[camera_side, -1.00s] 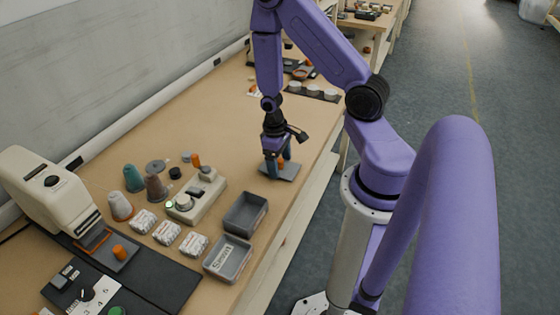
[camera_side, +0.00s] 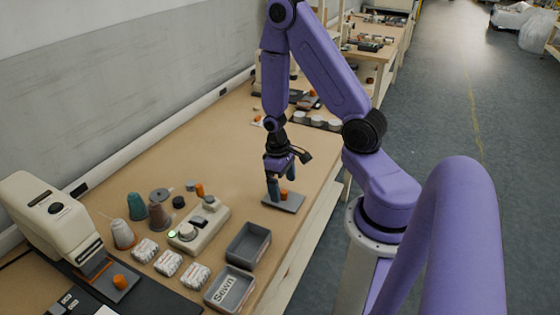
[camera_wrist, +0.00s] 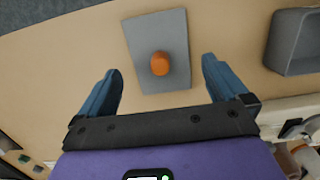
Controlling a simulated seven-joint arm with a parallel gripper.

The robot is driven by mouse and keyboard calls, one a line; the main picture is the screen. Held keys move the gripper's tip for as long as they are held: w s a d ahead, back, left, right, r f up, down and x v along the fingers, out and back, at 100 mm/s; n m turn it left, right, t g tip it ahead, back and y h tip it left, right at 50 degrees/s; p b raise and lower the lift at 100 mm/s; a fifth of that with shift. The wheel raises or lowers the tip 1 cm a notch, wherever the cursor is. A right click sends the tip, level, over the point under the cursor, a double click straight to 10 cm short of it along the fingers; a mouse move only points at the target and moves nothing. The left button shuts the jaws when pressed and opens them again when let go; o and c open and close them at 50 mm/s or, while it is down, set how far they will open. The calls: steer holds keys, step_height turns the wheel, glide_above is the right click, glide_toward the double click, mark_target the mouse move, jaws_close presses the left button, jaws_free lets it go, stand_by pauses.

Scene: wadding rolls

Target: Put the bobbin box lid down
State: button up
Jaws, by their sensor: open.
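The bobbin box lid (camera_side: 290,204) is a flat grey plate with an orange knob (camera_side: 284,192). It lies on the bench top near the bench's right edge. My gripper (camera_side: 281,187) is open and empty just above it, with its blue fingers on either side of the knob. In the wrist view the lid (camera_wrist: 152,28) lies flat beyond the fingertips, and the knob (camera_wrist: 160,63) sits between the lines of the two open fingers (camera_wrist: 161,67), apart from both.
An empty grey tray (camera_side: 263,237) and a tray marked "Sewn" (camera_side: 246,293) stand front-left of the lid. A beige winder unit (camera_side: 213,216), thread cones (camera_side: 136,206) and white wrapped packs (camera_side: 168,263) lie further left. Bare bench (camera_side: 215,155) is behind.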

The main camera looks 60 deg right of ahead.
step_height(320, 180, up, 8)
steer(key=w, duration=0.1)
steer(key=s+a+r+n+t, duration=0.1)
steer(key=a+r+n, duration=0.2)
steer(key=a, duration=0.3)
steer(key=s+a+r+n, duration=0.2)
steer(key=a+r+n, duration=0.1)
steer(key=a, duration=0.2)
steer(key=s+a+r+n, duration=0.6)
steer(key=s+a, duration=0.1)
steer(key=s, duration=0.4)
steer(key=shift+a+n+t, duration=0.15)
steer(key=shift+n+t, duration=0.15)
